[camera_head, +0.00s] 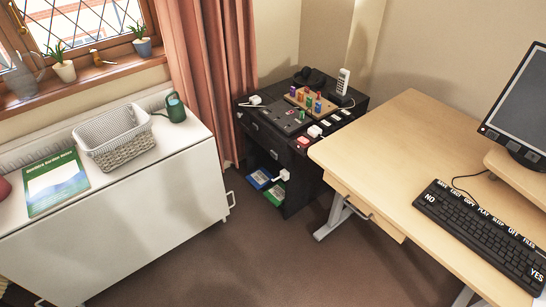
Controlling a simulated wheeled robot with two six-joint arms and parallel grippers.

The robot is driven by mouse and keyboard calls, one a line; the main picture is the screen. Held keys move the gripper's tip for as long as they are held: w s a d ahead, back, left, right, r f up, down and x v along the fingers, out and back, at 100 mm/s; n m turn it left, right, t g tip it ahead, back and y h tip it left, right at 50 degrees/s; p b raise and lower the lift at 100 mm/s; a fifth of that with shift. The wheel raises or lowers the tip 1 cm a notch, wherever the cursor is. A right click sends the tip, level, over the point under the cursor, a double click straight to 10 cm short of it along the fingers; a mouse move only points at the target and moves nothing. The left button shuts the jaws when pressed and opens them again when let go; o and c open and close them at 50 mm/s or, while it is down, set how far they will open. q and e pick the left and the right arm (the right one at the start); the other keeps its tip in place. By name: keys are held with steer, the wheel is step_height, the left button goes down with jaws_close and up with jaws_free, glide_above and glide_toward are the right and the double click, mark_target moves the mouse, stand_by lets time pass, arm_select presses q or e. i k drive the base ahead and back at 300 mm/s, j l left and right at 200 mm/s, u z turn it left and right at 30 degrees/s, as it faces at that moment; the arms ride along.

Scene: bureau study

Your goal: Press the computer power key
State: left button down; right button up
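A black keyboard (468,222) lies on the right part of the light wooden desk (385,150). Its large white labels include NO near the left end, YES at the lower right corner, and a row along the back edge that includes SLEEP and OFF. A dark-framed monitor (520,105) stands behind it at the right edge, partly cut off. A small red and white spot shows at the monitor's lower left corner. I cannot make out a key marked as power. Neither of my grippers is in view.
A black cabinet (292,195) with a phone (343,80), coloured pegs and switches stands left of the desk. Brown floor lies open between.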

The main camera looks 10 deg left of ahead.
mark_target(273, 154)
steer(key=i+j, duration=1.05)
steer(key=i+j+z, duration=0.15)
steer(key=j+z, duration=0.1)
steer(key=z, duration=1.1)
